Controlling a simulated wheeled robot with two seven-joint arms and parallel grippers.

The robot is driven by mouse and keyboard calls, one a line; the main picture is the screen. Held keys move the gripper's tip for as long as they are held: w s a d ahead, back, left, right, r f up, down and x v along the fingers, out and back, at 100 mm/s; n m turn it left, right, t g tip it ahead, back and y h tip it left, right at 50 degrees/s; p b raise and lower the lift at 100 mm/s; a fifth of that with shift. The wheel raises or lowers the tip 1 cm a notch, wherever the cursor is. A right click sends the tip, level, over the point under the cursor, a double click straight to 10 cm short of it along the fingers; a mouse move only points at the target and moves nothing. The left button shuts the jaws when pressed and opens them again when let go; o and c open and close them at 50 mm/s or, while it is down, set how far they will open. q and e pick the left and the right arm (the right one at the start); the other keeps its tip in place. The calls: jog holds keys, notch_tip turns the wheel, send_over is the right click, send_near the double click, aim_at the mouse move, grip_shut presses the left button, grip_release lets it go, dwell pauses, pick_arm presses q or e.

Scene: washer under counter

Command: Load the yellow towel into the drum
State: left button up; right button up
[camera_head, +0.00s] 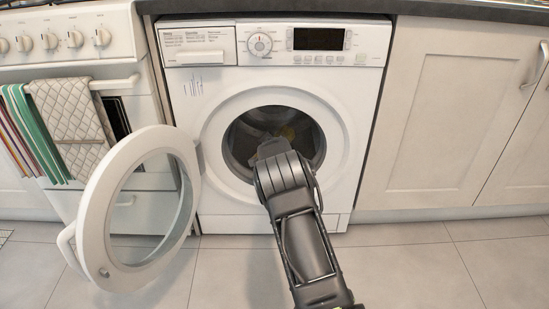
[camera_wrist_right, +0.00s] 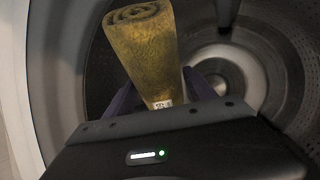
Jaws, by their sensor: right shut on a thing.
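The washer (camera_head: 360,95) stands under the counter with its round door (camera_head: 100,200) swung open to the left. My right arm reaches into the drum (camera_head: 240,140), and its fingers are hidden there in the head view. In the right wrist view my right gripper (camera_wrist_right: 165,100) is shut on the rolled yellow towel (camera_wrist_right: 143,45), which stands up from between the fingers. The drum's metal inside (camera_wrist_right: 225,80) surrounds it. My left gripper is not in view.
The open door stands left of my arm, over the tiled floor (camera_head: 400,265). An oven (camera_head: 65,35) with striped and checked cloths on its rail is at the left. Closed cabinets (camera_head: 430,110) are at the right. The floor at the right is clear.

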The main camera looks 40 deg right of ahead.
jog(key=w+d, duration=0.3)
jog(key=shift+w+f, duration=0.2)
jog(key=shift+f, duration=0.1)
jog(key=shift+w+d+f, duration=0.1)
jog(key=shift+w+d, duration=0.05)
jog(key=shift+w, duration=0.3)
jog(key=o, duration=1.7)
jog(key=shift+s, duration=0.15)
